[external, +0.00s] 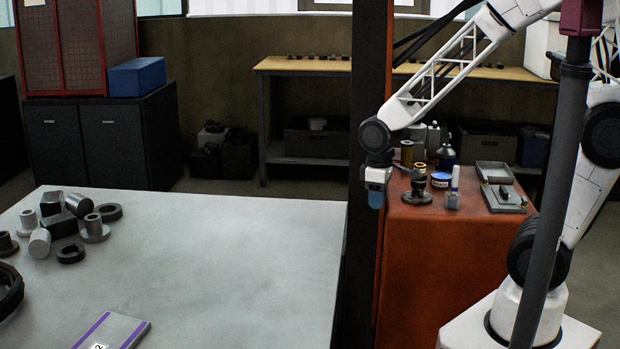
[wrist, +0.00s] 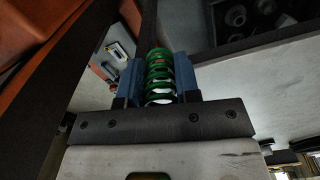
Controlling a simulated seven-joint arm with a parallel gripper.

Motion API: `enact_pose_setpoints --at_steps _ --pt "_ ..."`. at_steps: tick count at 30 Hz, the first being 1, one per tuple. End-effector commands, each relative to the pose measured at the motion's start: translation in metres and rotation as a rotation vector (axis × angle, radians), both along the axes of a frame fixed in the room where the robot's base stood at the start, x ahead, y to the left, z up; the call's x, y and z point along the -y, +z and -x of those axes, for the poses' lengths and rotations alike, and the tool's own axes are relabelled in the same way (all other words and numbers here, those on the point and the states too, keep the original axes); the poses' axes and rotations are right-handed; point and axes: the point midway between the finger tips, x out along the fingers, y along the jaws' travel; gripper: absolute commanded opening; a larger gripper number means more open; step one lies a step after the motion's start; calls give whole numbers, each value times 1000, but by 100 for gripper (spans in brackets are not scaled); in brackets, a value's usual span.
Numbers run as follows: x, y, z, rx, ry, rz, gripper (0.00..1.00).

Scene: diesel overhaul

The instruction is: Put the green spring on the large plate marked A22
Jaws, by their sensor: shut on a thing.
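The green spring (wrist: 159,72) is a coil held between the blue fingers of my gripper (wrist: 160,62) in the wrist view. In the external view my gripper (external: 377,194) hangs in the air between the white table and the orange cabinet, with its blue fingers pointing down. The spring cannot be made out there. A grey plate (external: 128,328) with purple stripes lies at the front edge of the external picture, on the white table. It is partly cut off, and its label is only partly visible, so I cannot read A22.
The white table (external: 220,250) has a clear middle. Metal cylinders and rings (external: 70,225) cluster at its left. A dark vertical post (external: 366,110) stands close to my gripper. The orange cabinet (external: 450,270) carries bottles, cans and a grey tray (external: 503,200).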

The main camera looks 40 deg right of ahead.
Motion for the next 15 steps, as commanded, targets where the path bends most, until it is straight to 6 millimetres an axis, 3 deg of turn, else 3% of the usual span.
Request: enact_pose_setpoints --at_steps 9,15 --pt "-2 0 -1 0 5 0 7" --pt "-14 2 -6 0 42 0 7"
